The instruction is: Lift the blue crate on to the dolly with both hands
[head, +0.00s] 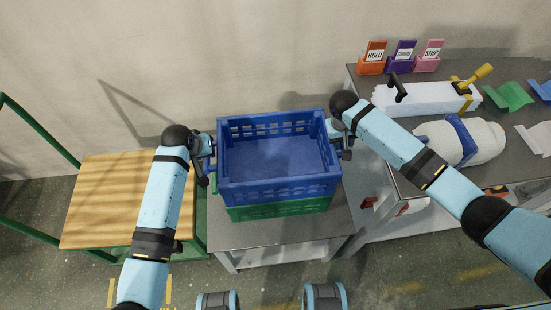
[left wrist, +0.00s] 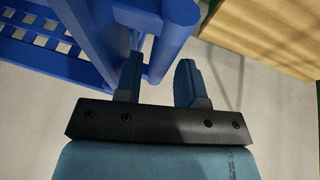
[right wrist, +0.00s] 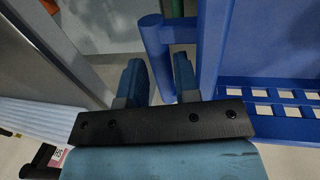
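The blue crate (head: 275,190) sits level on top of a green crate (head: 280,208), on a grey metal table. My left gripper (head: 208,165) is at its left side; in the left wrist view, its fingers (left wrist: 160,82) are apart, with a blue handle part of the crate (left wrist: 172,35) reaching down between them and a gap showing beside the right finger. My right gripper (head: 343,143) is at the crate's right side; in the right wrist view, a blue handle bar (right wrist: 154,35) lies between its fingers (right wrist: 160,82), and contact is unclear. The wooden-topped dolly (head: 120,200) stands at the left.
The dolly's top is bare, with green rails (head: 40,130) beside it. A grey bench at the right carries a white wrapped bundle (head: 485,142), a white sealer-like box (head: 430,98) and coloured card holders (head: 403,62). A wall stands close behind the crates.

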